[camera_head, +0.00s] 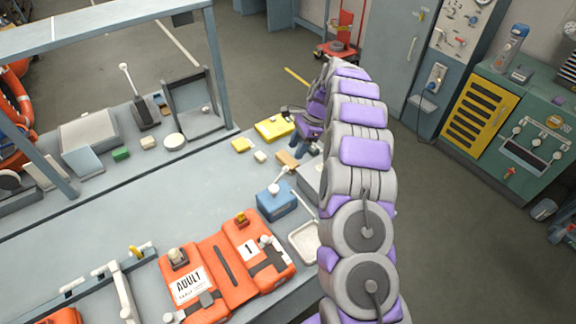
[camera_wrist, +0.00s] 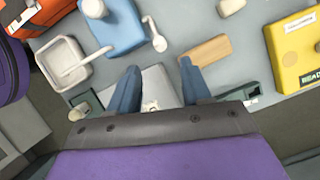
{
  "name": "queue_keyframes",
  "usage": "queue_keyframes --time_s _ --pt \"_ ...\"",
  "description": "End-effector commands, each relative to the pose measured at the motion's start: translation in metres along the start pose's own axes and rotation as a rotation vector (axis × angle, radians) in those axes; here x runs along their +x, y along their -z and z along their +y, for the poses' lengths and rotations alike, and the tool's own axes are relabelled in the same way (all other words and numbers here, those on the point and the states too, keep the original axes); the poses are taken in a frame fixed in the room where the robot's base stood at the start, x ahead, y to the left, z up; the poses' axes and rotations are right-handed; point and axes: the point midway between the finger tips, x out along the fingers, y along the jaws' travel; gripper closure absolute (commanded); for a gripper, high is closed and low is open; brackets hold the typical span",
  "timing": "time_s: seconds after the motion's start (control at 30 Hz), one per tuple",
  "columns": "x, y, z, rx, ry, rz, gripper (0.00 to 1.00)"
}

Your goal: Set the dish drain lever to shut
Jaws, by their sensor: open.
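A small square off-white dish (camera_wrist: 58,55) sits at the left of the wrist view. A white lever (camera_wrist: 92,58) with a thin stem lies over its right rim and points up and right. I cannot tell its exact setting. In the head view the dish (camera_head: 304,252) is at the bench's front edge, beside the blue box; its lever is not clear there. My gripper (camera_wrist: 159,66) is open, with two blue-grey fingers apart and nothing held. It is to the right of the dish and lever, apart from both. In the head view my gripper (camera_head: 298,150) is above the bench's far right end.
A blue box (camera_wrist: 120,28) stands beside the dish. A tan block (camera_wrist: 205,50) and a yellow case (camera_wrist: 292,55) lie to the right. A grey-white block (camera_wrist: 155,98) shows below my fingers. Orange vests (camera_head: 225,270) lie at the bench front.

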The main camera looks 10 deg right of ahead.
Motion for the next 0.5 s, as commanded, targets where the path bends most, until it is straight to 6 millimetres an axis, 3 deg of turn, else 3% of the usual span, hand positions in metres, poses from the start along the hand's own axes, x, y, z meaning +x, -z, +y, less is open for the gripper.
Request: queue_keyframes --time_s 0.3,0.5 --pt "0.061 0.0 0.001 0.0 -0.003 -0.001 0.52" --pt "0.081 0.0 0.0 -0.001 -0.001 0.0 0.52"
